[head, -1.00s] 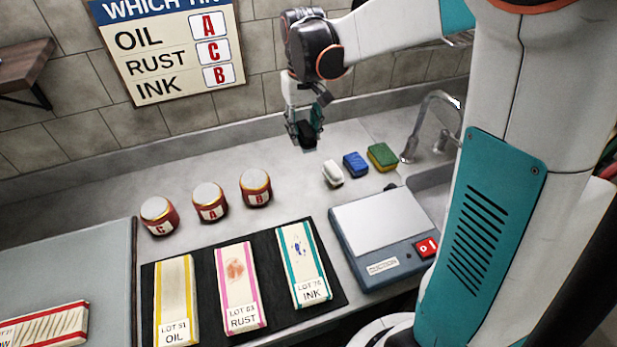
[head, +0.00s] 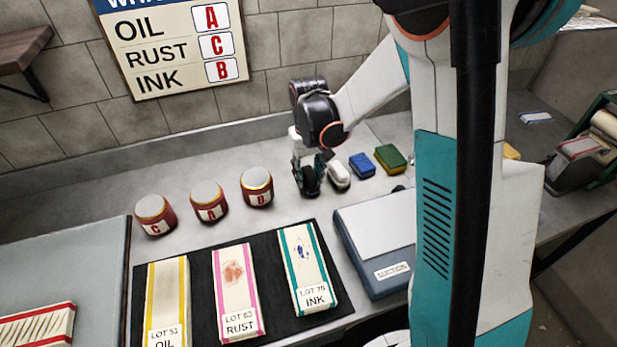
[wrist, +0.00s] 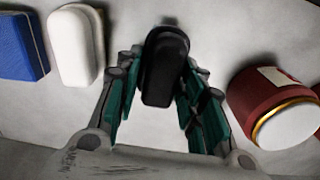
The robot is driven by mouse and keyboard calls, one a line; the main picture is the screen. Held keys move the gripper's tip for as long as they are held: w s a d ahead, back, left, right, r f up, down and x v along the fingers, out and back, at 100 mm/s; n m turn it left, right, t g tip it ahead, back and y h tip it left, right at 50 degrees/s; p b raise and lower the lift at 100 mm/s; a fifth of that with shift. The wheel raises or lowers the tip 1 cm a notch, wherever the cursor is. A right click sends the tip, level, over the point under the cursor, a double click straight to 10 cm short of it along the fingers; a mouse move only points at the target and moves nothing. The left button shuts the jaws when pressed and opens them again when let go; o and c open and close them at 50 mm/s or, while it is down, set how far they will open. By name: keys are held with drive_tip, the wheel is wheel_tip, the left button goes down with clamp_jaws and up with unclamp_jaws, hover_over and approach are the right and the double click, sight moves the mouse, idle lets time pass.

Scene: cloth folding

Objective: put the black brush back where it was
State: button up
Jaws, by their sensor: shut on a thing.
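The black brush (wrist: 165,68) is between the fingers of my gripper (wrist: 160,100) in the wrist view, and the gripper is shut on it. In the head view my gripper (head: 309,186) is low over the counter, between the jar marked B (head: 257,187) and the white brush (head: 338,176). I cannot tell whether the brush touches the counter. The white brush also shows at the upper left of the wrist view (wrist: 76,44), apart from the gripper.
A blue sponge (head: 362,165) and a green-yellow sponge (head: 390,158) lie right of the white brush. Jars A (head: 209,202) and C (head: 155,215) stand left of jar B. A black mat (head: 203,262) with three cloth strips and a suction box (head: 370,270) are in front.

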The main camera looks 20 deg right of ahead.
drive_tip(key=shift+f, duration=0.25)
drive_tip(key=shift+f, duration=0.1)
drive_tip(key=shift+f, duration=0.15)
drive_tip(key=o, duration=1)
drive_tip(key=shift+r, duration=0.2)
